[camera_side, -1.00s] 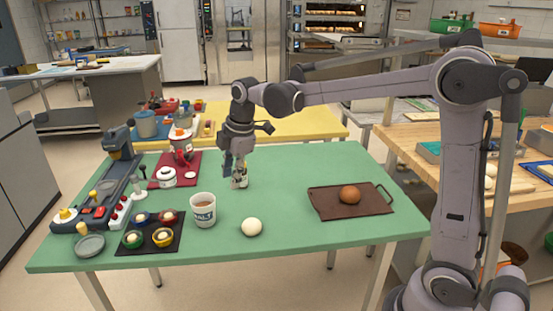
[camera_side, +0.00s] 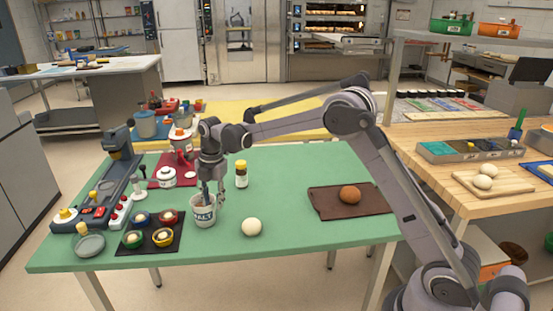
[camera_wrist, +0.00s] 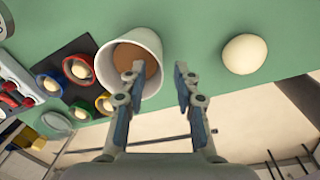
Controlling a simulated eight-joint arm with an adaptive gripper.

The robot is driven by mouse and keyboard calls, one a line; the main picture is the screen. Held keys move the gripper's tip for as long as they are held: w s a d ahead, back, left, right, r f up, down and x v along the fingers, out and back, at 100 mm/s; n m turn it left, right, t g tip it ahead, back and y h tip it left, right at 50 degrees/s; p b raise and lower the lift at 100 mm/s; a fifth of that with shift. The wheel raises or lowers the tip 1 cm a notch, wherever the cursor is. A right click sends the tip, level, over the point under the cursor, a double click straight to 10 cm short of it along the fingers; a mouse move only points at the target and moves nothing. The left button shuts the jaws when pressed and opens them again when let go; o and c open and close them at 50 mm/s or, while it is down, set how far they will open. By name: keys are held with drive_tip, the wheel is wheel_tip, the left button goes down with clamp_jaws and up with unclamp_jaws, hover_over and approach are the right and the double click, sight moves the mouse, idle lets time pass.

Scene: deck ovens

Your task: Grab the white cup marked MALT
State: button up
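The white cup marked MALT (camera_side: 204,216) stands upright on the green table, with brown contents. It also shows in the wrist view (camera_wrist: 151,42), its mouth facing the camera. My gripper (camera_side: 211,197) points down at the cup's rim. In the wrist view my gripper (camera_wrist: 158,76) has its fingers apart. The left finger overlaps the cup's mouth and the right finger is outside it, so the right part of the cup wall appears between them. I cannot tell whether either finger touches the cup.
A pale dough ball (camera_side: 252,227) lies right of the cup. A black mat (camera_side: 150,246) with several coloured cups is at its left. A yellow-lidded jar (camera_side: 241,174) stands behind. A brown tray (camera_side: 325,207) holds a brown roll (camera_side: 350,194). The table between jar and tray is clear.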

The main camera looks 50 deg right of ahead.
sight(214, 223)
drive_tip(key=shift+w+a+f, duration=0.1)
drive_tip(key=shift+f, duration=1.4)
drive_tip(key=shift+w+a+f, duration=0.1)
drive_tip(key=shift+f, duration=1.35)
clamp_jaws()
